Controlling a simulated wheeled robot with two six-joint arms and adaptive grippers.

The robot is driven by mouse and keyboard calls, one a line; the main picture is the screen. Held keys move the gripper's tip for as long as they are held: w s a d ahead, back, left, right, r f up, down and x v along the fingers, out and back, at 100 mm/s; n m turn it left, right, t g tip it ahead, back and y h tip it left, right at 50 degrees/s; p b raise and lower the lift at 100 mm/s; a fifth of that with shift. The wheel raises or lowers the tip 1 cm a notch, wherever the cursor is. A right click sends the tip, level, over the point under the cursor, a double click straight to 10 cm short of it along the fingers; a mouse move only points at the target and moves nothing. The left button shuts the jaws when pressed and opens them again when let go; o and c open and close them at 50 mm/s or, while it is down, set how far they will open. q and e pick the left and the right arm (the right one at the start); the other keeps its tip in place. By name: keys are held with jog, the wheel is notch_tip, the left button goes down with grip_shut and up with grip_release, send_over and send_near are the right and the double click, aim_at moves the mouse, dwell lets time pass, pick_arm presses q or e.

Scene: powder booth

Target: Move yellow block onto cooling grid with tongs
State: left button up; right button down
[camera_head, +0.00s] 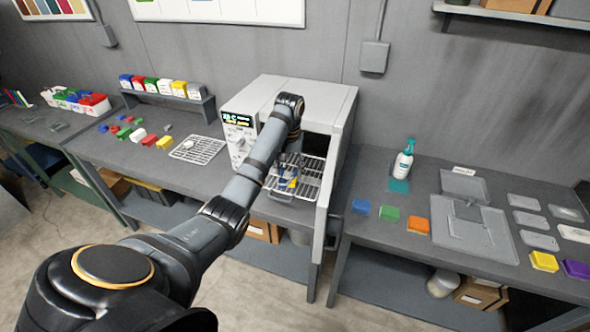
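The cooling grid (198,149) lies on the left bench, with a small white block (188,144) on it. My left arm reaches into the open oven (255,100), and my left gripper (289,172) is over the wire rack (310,178) at its mouth. A small patch of yellow (292,183) and some blue show at the gripper; I cannot tell whether the yellow is a block. The fingers are too small and covered to read. I cannot make out tongs clearly. Another yellow block (543,261) sits on the right bench. My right gripper is not in view.
The oven door (325,195) stands open to the right of the rack. Coloured blocks lie left of the grid. A spray bottle (404,160), a grey plate (465,222) and more blocks are on the right bench.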

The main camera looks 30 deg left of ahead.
aim_at(283, 171)
pick_arm(q)
jog(key=shift+s+a+f, duration=0.25)
jog(key=shift+a+f, duration=0.55)
jog(key=shift+a, duration=0.2)
jog(key=shift+f, duration=0.35)
jog(key=f, duration=0.3)
jog(key=shift+w+d+f, duration=0.1)
jog(key=shift+d+f, duration=0.05)
jog(key=shift+d, duration=0.1)
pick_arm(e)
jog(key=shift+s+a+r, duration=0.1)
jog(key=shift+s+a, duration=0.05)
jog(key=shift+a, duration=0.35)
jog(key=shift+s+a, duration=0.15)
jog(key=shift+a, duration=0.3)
pick_arm(q)
jog(key=shift+d, duration=0.35)
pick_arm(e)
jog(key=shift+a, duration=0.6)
pick_arm(q)
jog(key=shift+f, duration=0.1)
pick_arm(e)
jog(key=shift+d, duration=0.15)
